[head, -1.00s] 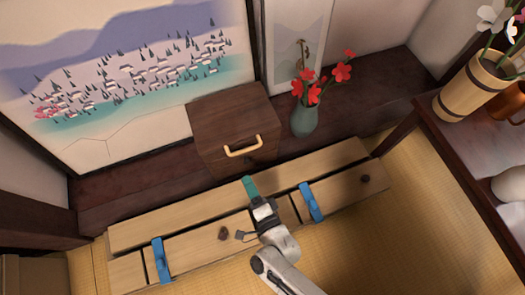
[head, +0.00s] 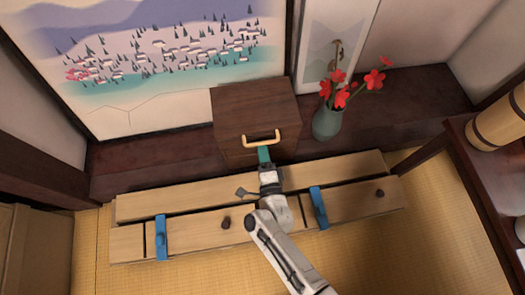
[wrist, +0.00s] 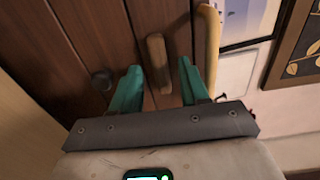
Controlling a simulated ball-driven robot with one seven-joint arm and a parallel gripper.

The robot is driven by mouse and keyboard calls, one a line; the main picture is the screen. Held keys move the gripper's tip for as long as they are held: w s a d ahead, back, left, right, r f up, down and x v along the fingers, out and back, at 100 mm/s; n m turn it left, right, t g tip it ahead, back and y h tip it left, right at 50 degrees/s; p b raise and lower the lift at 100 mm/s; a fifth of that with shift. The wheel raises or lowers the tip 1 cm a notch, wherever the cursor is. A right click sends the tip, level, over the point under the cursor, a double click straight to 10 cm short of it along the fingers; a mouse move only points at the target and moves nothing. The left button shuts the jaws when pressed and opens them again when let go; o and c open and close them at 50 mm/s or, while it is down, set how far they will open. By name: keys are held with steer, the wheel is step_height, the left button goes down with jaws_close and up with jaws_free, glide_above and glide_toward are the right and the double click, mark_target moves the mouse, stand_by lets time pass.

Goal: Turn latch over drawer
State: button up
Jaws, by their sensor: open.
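The dark brown wooden drawer box (head: 255,100) stands on the ledge, with a pale curved handle (head: 262,138) on its front. The handle also shows in the wrist view (wrist: 208,48), right of my fingers. In the wrist view, a short brown wooden bar, which looks like the latch (wrist: 156,60), lies along the panel seams, roughly parallel to the handle. My gripper (head: 264,152) is at the box front, just below the handle in the head view. In the wrist view, my gripper (wrist: 160,68) has its teal fingers apart, one on each side of the bar. Contact with it cannot be told. The latch is hidden in the head view.
A dark round knob (wrist: 102,80) sits left of the fingers. A green vase (head: 327,124) with red flowers stands right of the box. A low wooden bench (head: 190,222) with blue straps lies in front. A dark table (head: 485,170) is at the right.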

steer(key=shift+w+a, duration=0.1)
steer(key=shift+w, duration=0.2)
steer(key=shift+c, duration=0.3)
jaws_close()
